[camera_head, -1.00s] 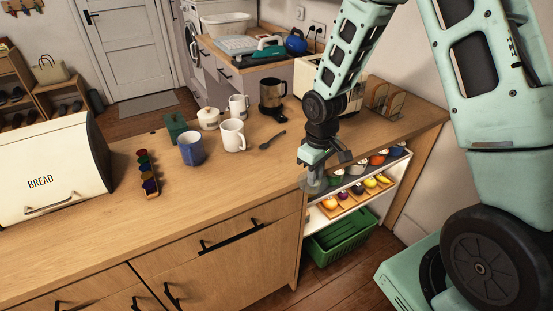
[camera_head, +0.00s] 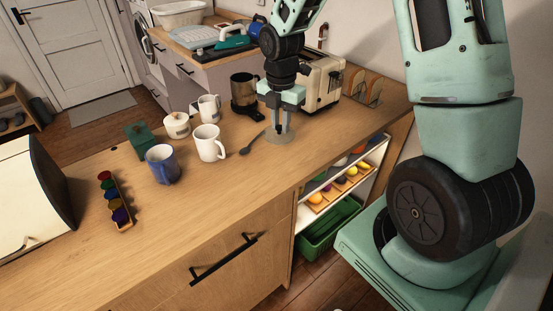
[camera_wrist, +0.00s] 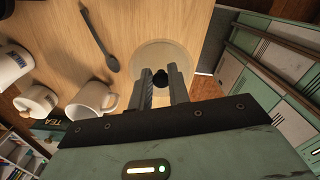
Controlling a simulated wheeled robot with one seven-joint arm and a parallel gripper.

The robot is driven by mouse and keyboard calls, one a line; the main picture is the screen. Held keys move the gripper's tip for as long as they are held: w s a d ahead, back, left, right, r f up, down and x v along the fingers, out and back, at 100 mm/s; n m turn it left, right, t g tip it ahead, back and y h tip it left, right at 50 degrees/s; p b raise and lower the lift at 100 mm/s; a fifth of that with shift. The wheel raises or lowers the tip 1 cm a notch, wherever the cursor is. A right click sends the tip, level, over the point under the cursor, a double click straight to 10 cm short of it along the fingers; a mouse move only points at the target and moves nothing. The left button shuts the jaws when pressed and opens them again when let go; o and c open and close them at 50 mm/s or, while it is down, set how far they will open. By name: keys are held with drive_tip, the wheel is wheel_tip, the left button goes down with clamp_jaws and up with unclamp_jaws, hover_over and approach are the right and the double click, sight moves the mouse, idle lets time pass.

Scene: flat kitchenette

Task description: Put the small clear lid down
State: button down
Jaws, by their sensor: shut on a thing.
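The small clear lid (camera_head: 281,137) is a see-through disc, at or just above the wooden counter, right of the dark spoon. In the wrist view the lid (camera_wrist: 146,58) shows as a pale round with a dark knob (camera_wrist: 160,76) between my fingers. My gripper (camera_head: 280,128) points straight down and is shut on the lid's knob; it also shows in the wrist view (camera_wrist: 160,82). I cannot tell whether the lid touches the counter.
The dark spoon (camera_head: 252,143) and a white mug (camera_head: 208,143) are to the left. The counter's front edge is close, with open shelves (camera_head: 340,180) below. Bare counter (camera_head: 225,190) lies front left.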

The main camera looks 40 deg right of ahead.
drive_tip(key=shift+d+r+p, duration=0.15)
drive_tip(key=shift+r+p, duration=0.05)
drive_tip(key=shift+p, duration=0.2)
wheel_tip(320, 180, down, 10)
drive_tip(key=shift+f+p, duration=0.2)
drive_tip(key=shift+p, duration=0.7)
drive_tip(key=shift+f, duration=0.15)
drive_tip(key=c, duration=1.3)
unclamp_jaws()
